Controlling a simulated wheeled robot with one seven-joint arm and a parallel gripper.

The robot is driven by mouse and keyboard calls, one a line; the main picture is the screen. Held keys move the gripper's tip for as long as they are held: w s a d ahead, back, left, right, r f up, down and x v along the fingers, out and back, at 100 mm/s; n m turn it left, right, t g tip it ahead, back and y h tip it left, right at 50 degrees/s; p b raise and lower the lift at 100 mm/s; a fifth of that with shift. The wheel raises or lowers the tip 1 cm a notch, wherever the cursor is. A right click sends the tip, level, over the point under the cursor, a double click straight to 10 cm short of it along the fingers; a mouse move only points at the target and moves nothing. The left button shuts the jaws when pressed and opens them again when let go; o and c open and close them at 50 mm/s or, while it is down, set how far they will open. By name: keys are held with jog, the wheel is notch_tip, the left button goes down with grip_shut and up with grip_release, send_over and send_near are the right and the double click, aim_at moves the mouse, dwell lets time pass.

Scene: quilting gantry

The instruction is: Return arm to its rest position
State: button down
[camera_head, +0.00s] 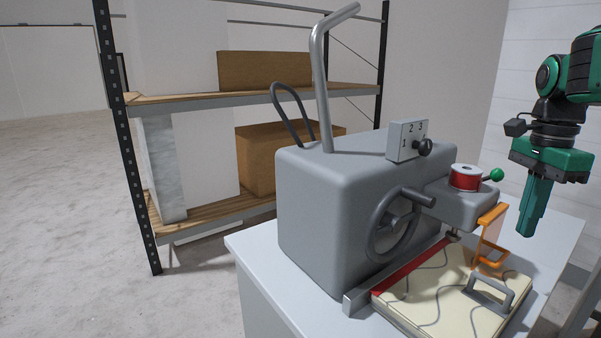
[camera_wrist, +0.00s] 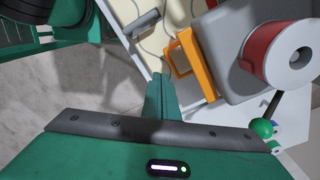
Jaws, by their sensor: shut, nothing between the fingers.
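My gripper (camera_head: 532,222) hangs with its green fingers pointing down at the right of the head view, in the air beside the orange bracket of the machine. The fingers are together with nothing between them. In the wrist view the green fingers (camera_wrist: 160,84) point toward the orange bracket (camera_wrist: 192,66). The grey quilting machine (camera_head: 335,205) stands on a white table (camera_head: 252,262). Its red spool (camera_head: 466,178) and green knob (camera_head: 496,174) are near my gripper and apart from it. My arm comes in from the upper right.
A cream quilt board (camera_head: 450,295) with a grey handle (camera_head: 488,293) lies at the machine's front. A tall bent grey lever (camera_head: 321,85) rises from the machine. A shelf rack (camera_head: 130,180) with cardboard boxes (camera_head: 258,150) stands behind. The floor at left is clear.

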jog(key=s+a+f+n, duration=0.1)
jog(key=s+f+n, duration=1.1)
jog(key=s+f, duration=0.4)
jog(key=s, duration=0.3)
jog(key=shift+a, duration=0.3)
jog(key=shift+s, duration=0.1)
jog(key=shift+w+f, duration=0.3)
jog(key=shift+w, duration=0.3)
jog(key=c, duration=2.4)
grip_release()
jog(key=shift+c, duration=0.2)
